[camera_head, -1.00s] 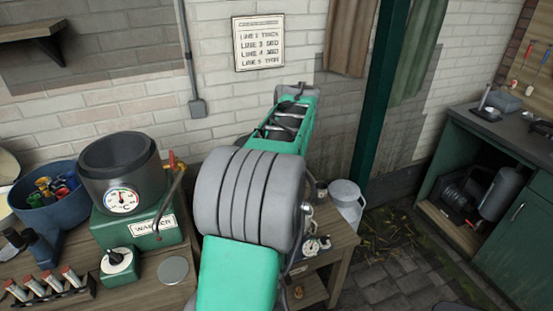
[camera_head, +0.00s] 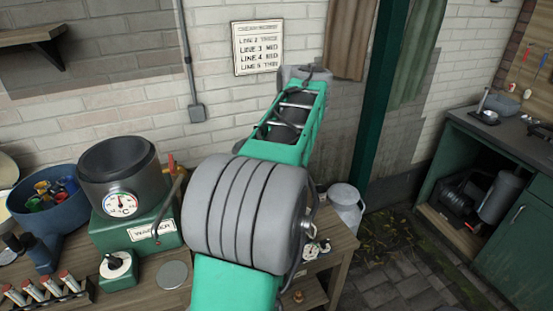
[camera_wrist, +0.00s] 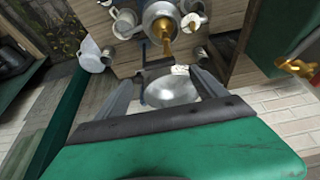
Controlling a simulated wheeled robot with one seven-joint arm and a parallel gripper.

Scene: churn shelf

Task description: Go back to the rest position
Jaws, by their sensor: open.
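My gripper (camera_wrist: 164,77) shows in the wrist view with its two grey fingers spread apart. Nothing is held between them. A shiny round metal bowl or lid (camera_wrist: 172,92) shows beyond and between the fingers, apart from them as far as I can tell. In the head view my green arm reaches up toward the brick wall, and its bulk hides the gripper there.
A wooden bench (camera_head: 335,246) holds a green warmer (camera_head: 140,229) with a dark pot (camera_head: 118,165), a blue bowl (camera_head: 55,210) and a vial rack (camera_head: 45,298). A milk can (camera_head: 346,202) stands beyond the bench. A green post (camera_head: 378,100) is right of my arm.

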